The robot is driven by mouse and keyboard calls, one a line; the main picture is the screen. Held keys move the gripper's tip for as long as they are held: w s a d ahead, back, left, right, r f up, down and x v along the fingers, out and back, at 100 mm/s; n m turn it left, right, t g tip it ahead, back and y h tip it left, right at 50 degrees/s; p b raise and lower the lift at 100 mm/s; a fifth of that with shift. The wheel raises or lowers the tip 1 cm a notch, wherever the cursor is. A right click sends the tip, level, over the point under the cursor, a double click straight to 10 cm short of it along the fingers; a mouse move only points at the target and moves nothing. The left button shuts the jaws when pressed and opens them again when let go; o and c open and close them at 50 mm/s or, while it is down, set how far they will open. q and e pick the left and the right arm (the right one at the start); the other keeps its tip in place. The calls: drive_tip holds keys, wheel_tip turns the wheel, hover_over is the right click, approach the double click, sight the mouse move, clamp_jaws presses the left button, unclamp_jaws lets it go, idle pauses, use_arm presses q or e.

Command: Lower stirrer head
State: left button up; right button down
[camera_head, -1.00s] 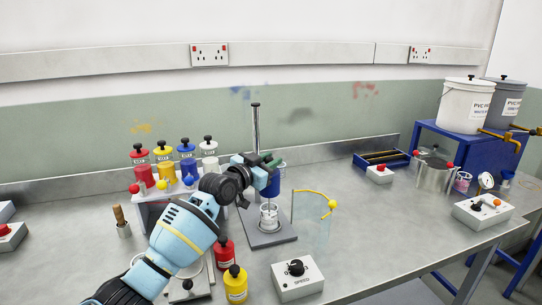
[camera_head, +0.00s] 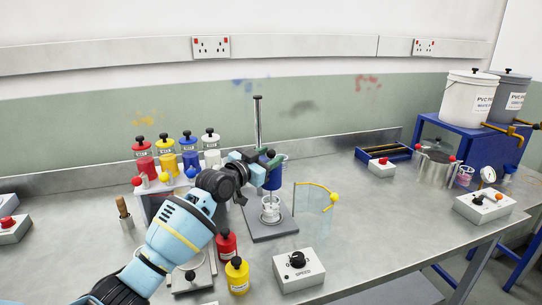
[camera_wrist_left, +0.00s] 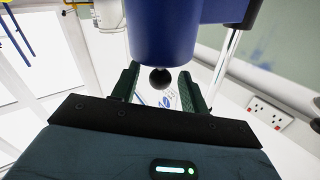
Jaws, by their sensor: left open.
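The stirrer stand has an upright metal rod (camera_head: 258,118) and a flat grey base (camera_head: 284,228). Its blue stirrer head (camera_head: 273,178) is on the rod above a clear beaker (camera_head: 270,212), partly hidden by my left gripper (camera_head: 266,160). In the left wrist view the blue head (camera_wrist_left: 165,35) fills the top middle, with a round black knob (camera_wrist_left: 160,78) on it. The open dark green fingers of my left gripper (camera_wrist_left: 160,88) stand on either side of the knob, with gaps visible. My right gripper is not in view.
A clear shield (camera_head: 312,222) with a yellow rim stands right of the beaker. A speed control box (camera_head: 298,272) and red (camera_head: 227,246) and yellow (camera_head: 237,276) bottles stand in front. A bottle rack with several coloured bottles is behind my left arm.

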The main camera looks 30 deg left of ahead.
use_arm(q)
drive_tip(key=s, duration=0.6)
drive_tip(key=shift+a, duration=0.35)
drive_tip(key=shift+s+f, duration=0.15)
